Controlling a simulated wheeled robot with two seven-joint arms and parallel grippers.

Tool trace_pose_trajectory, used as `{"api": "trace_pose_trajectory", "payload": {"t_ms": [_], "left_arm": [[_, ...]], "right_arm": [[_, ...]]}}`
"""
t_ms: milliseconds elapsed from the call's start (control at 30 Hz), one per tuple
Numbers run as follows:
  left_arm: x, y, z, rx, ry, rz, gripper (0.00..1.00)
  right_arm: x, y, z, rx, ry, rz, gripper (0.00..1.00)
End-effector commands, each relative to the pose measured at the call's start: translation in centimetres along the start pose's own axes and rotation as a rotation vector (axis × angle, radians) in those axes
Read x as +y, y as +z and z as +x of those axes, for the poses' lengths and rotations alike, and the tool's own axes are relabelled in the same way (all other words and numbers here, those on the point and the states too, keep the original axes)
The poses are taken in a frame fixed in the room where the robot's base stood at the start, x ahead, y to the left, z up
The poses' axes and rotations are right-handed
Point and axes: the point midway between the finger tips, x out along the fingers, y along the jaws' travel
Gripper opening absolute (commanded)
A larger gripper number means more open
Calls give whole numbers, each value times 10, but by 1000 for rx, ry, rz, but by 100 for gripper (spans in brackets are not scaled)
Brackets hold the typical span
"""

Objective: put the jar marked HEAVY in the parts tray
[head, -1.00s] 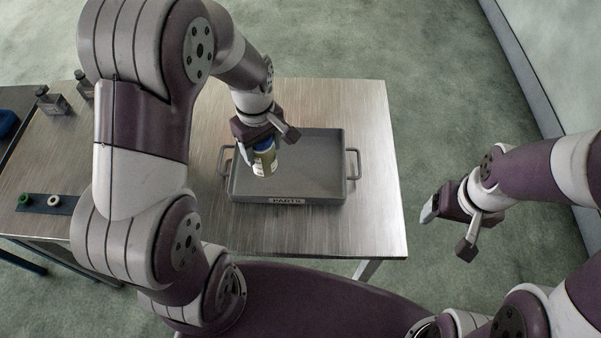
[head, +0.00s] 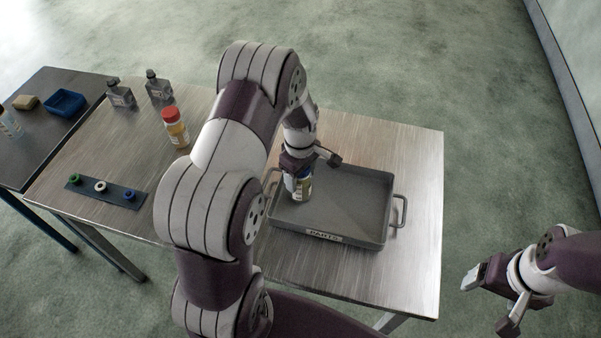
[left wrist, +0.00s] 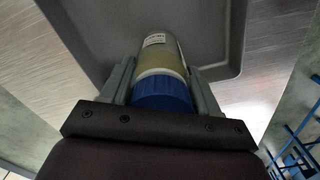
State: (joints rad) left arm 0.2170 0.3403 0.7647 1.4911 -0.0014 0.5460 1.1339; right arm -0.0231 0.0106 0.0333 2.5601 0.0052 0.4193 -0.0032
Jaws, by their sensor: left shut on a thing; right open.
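A jar (head: 302,189) with a blue lid and a pale yellow body is held in my left gripper (head: 298,174). In the left wrist view the jar (left wrist: 160,56) sits between the two fingers, which are shut around its blue lid. Its label is too small to read. The jar is over the left part of the grey parts tray (head: 350,237), marked PARTS on its front. I cannot tell if its base touches the tray floor. My right gripper (head: 475,277) is open and empty, off the table's right side.
A red-capped jar (head: 175,129) and two dark-capped bottles (head: 120,95) (head: 158,86) stand at the back left. A dark strip with coloured rings (head: 106,190) lies on the left. A side table holds a blue bin (head: 65,103) and a tan block (head: 25,102).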

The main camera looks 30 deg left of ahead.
Motion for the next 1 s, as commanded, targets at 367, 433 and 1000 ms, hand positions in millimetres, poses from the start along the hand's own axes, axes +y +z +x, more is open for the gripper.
{"api": "trace_pose_trajectory", "payload": {"t_ms": [367,433,1000], "left_arm": [[0,0,6,1,2,0,25],[0,0,5,1,2,0,80],[1,0,-47,3,7,0,86]], "right_arm": [[0,0,3,0,0,0,81],[0,0,2,0,0,0,81],[0,1,6,0,0,0,81]]}}
